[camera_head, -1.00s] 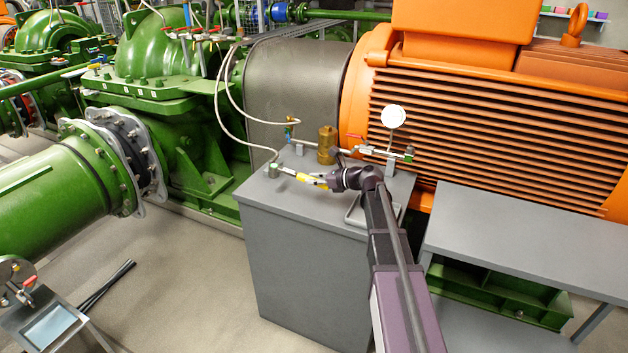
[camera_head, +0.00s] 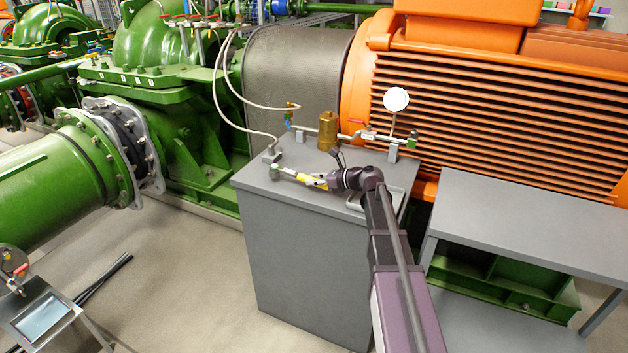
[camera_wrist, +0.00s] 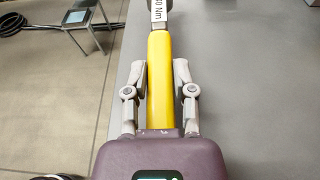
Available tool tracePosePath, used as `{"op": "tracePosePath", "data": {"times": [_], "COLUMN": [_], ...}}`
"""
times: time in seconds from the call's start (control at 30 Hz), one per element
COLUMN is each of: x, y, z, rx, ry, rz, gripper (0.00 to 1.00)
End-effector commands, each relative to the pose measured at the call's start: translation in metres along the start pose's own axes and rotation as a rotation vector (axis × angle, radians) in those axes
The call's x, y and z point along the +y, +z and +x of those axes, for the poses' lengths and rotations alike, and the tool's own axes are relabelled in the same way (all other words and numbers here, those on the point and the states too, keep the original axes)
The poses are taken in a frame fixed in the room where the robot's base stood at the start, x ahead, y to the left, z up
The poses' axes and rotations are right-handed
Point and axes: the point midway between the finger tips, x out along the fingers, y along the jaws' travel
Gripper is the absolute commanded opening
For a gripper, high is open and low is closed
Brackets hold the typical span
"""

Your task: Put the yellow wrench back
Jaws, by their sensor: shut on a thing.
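The yellow wrench (camera_head: 310,181) has a yellow handle and a grey metal head pointing left, over the top of the grey cabinet (camera_head: 300,270). My gripper (camera_head: 327,184) is shut on its handle from the right. In the wrist view, the yellow wrench (camera_wrist: 159,50) runs straight ahead between the two fingers of my gripper (camera_wrist: 159,70). A white label with "Nm" shows above the handle; the head is cut off by the frame. The wrench head is close to the hose-end block (camera_head: 271,156), with a small gap in the head view.
A brass cylinder (camera_head: 328,130), a pipe with valves and a round white gauge (camera_head: 396,100) stand along the cabinet's back. A shallow grey tray (camera_head: 354,205) lies partly behind my arm. A grey bench (camera_head: 520,220) stands at right.

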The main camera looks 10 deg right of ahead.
Motion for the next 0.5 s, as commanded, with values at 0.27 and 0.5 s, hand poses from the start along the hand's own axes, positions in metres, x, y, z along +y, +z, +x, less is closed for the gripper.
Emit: {"op": "tracePosePath", "data": {"times": [0.27,0.5], "x": [0.0,0.0], "y": [-0.0075,-0.0072], "z": [0.0023,0.0022], "rx": [-0.001,-0.001], "ry": [0.0,0.0], "rz": [0.0,0.0], "gripper": [0.0,0.0]}}
